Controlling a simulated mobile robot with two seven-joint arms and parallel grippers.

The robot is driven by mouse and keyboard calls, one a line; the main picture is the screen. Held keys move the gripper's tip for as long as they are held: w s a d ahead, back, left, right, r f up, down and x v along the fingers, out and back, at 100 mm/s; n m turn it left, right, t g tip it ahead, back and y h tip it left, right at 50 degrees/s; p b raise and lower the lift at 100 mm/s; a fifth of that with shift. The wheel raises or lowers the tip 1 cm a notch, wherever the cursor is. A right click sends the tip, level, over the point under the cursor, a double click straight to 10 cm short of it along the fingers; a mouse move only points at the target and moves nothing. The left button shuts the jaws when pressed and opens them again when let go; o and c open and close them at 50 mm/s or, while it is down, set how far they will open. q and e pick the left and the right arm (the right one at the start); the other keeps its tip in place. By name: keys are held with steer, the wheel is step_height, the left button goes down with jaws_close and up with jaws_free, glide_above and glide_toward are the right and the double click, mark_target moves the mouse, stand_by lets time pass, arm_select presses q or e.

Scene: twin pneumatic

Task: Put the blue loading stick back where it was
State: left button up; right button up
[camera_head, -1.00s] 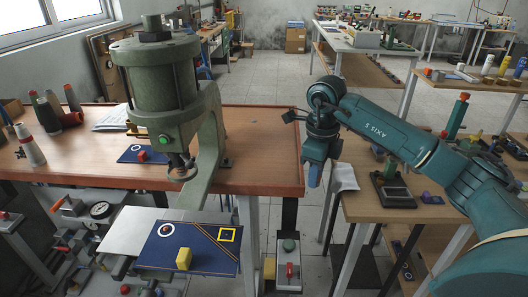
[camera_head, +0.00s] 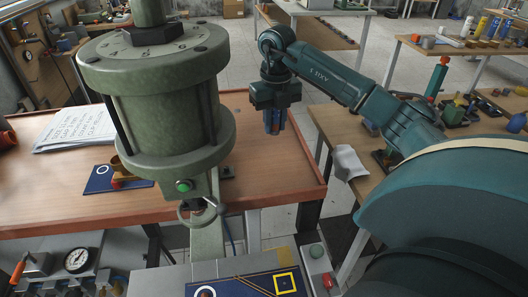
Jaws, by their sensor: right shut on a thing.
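My right gripper (camera_head: 274,130) points down over the back right part of the wooden bench (camera_head: 282,185), near its edge. It is shut on a narrow bluish thing, which looks like the blue loading stick (camera_head: 273,118). The fingers hide most of it, and its lower end hangs clear above the bench. My left gripper is not in view.
A large green press (camera_head: 160,110) stands left of my right gripper. A blue mat (camera_head: 245,285) with a yellow square lies in front, partly cut off. A second blue mat (camera_head: 98,180) and papers (camera_head: 80,128) lie on the bench. A side table (camera_head: 335,125) stands right.

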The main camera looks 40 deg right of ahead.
mark_target(276, 134)
steer(key=f, duration=0.4)
steer(key=shift+s+f, duration=0.2)
steer(key=shift+f, duration=0.1)
steer(key=shift+w+f+p, duration=0.1)
steer(key=shift+f+p, duration=0.35)
steer(key=shift+f, duration=1.75)
steer(key=shift+f, duration=0.15)
steer(key=o, duration=0.9)
step_height(276, 134, up, 12)
steer(key=shift+r+b, duration=0.2)
steer(key=shift+b, duration=0.5)
